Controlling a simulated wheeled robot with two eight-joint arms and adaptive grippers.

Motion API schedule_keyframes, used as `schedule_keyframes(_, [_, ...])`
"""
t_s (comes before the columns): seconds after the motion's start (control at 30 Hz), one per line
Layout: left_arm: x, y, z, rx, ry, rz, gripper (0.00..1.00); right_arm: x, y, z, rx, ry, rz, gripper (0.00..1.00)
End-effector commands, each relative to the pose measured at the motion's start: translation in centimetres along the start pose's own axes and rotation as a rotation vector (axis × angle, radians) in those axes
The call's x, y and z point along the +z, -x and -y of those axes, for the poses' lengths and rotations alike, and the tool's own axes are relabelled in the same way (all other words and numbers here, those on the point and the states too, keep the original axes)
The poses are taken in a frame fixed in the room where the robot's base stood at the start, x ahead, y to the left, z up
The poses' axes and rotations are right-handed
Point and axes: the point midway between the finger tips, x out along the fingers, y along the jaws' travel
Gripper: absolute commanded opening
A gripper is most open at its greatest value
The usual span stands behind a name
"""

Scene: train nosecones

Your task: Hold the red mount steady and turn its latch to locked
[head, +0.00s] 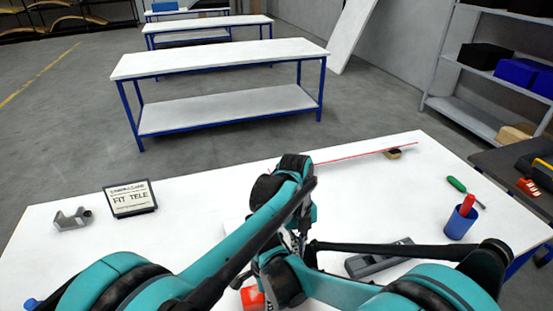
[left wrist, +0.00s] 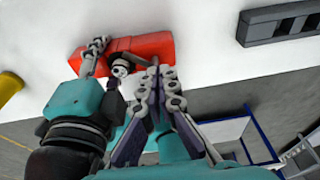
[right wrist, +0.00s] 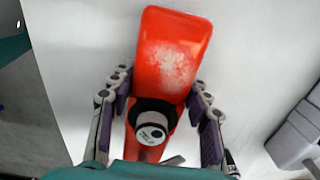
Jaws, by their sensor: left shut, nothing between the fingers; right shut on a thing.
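The red mount (right wrist: 172,60) lies on the white table. It also shows in the left wrist view (left wrist: 152,46), and part of a red piece shows low in the head view (head: 252,298). A dark round knob with a pale cap (right wrist: 152,125) sits on the mount. My right gripper (right wrist: 160,98) has its fingers on either side of the mount and is shut on it. My left gripper (left wrist: 160,74) is shut and empty, its tips close to the mount's near edge beside the knob. I cannot tell whether they touch. The latch's setting is unclear.
A grey block-like part (head: 378,260) lies to the right. A blue cup with a red item (head: 460,222) and a green screwdriver (head: 456,184) are farther right. A sign (head: 130,199) and a grey bracket (head: 72,218) stand at left. My arms hide the table's middle.

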Motion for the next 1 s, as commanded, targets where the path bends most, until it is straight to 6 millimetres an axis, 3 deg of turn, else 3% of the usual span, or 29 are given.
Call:
schedule_keyframes(0.3, [0.7,-2.6,0.0,0.001,0.0,-0.001,0.0,0.0,0.0,0.0,0.0,0.0,0.0,0.13])
schedule_keyframes(1.0, [0.5,-2.9,-0.1,0.001,0.0,-0.001,0.0,0.0,0.0,0.0,0.0,0.0,0.0,0.13])
